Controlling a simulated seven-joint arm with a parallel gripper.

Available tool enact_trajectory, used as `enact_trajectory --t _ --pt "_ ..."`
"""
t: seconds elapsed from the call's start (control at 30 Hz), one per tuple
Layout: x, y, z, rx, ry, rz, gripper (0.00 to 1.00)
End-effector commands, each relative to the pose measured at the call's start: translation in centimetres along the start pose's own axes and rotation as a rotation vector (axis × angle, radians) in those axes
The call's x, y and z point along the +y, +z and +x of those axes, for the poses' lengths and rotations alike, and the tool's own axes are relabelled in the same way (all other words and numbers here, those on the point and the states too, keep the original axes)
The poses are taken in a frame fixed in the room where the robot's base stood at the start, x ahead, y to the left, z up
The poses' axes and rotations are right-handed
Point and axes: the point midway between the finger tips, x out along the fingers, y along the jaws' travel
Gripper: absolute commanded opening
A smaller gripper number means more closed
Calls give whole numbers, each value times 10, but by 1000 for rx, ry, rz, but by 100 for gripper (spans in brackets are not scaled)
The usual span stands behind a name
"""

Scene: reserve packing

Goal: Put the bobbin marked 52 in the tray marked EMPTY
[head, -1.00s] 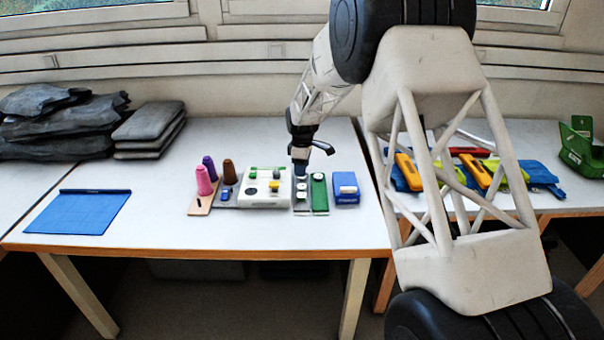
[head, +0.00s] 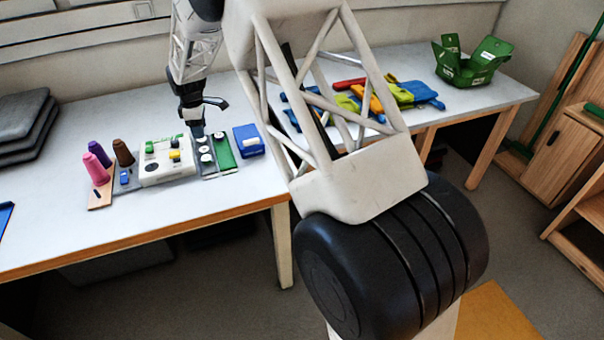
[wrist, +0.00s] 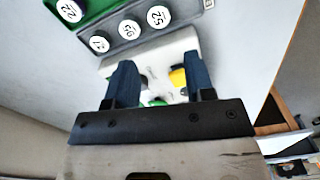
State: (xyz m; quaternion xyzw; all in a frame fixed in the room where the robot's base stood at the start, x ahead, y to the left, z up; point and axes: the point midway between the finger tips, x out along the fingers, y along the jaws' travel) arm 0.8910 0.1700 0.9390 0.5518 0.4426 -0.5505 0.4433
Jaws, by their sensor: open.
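My gripper (wrist: 159,64) is open and empty, pointing down over the white block with coloured knobs (wrist: 148,62). In the head view, my gripper (head: 197,131) is at the back end of a grey tray (head: 208,174). The wrist view shows a row of white-topped round bobbins in this grey tray (wrist: 188,18). The label on the end bobbin (wrist: 158,16) looks like 52 upside down; the fingers are apart from it. A bobbin that looks marked 22 (wrist: 70,10) sits in the green tray (wrist: 96,8). I cannot read the word EMPTY on any tray.
A blue box (head: 248,141) stands right of the green tray. Pink (head: 96,169), purple (head: 99,153) and brown (head: 123,152) cones stand to the left. The table front is clear. Coloured tools and a green crate (head: 470,66) are on the right-hand table.

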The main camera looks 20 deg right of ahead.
Motion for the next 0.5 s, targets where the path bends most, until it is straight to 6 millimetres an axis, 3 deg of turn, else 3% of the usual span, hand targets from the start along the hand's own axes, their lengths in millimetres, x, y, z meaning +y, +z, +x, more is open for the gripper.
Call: enact_trajectory --t 0.23,0.5 --pt "-23 23 -37 7 16 84 49" --pt "-72 64 -95 19 39 243 49"
